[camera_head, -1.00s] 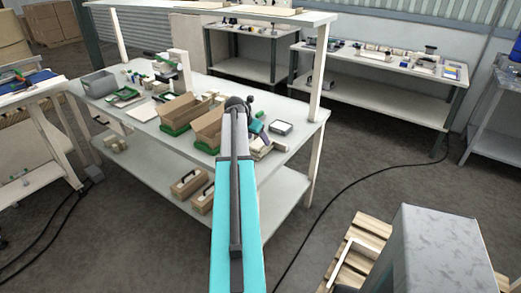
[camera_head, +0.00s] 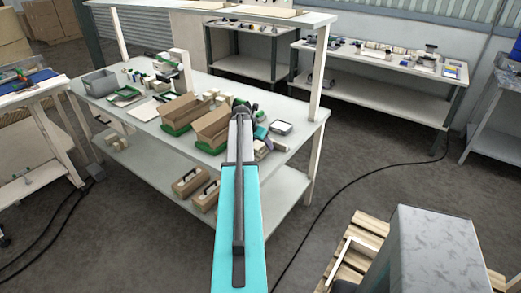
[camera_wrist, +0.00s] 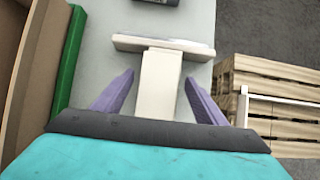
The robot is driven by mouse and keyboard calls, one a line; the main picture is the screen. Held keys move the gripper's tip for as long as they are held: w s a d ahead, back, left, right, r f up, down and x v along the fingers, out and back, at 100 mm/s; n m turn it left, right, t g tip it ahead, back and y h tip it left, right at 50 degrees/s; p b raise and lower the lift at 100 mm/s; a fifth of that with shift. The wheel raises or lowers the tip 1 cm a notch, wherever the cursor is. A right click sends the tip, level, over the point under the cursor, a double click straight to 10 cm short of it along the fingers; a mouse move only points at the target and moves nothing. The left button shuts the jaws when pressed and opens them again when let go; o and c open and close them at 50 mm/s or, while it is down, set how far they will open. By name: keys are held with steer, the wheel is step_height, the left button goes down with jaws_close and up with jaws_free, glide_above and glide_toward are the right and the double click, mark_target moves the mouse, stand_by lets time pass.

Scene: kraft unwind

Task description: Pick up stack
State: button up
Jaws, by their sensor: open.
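A pale cream stack (camera_wrist: 158,88) lies on the table top in the wrist view, a long block with a crosswise piece at its far end. My gripper (camera_wrist: 160,77) is open, with one purple finger on each side of the long block. A gap shows on both sides; I cannot tell how high the fingertips are above the table. In the head view, cream pieces (camera_head: 264,150) show near the table's front right edge, beside my arm's end. My arm hides part of that area.
Open cardboard boxes (camera_head: 211,128) with green bases stand just left. A wooden pallet (camera_wrist: 270,75) is on the floor to the right.

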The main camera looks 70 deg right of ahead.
steer(key=c, duration=1.2)
steer(key=shift+r, duration=0.2)
steer(key=shift+r+b, duration=0.85)
steer(key=shift+r, duration=0.55)
steer(key=a+b, duration=0.1)
steer(key=a, duration=0.4)
steer(key=s+a+r+b, duration=0.1)
steer(key=a, duration=0.4)
steer(key=a+b, duration=0.2)
steer(key=a, duration=0.4)
steer(key=shift+s+r, duration=0.2)
steer(key=shift+r, duration=0.2)
steer(key=shift+d, duration=0.1)
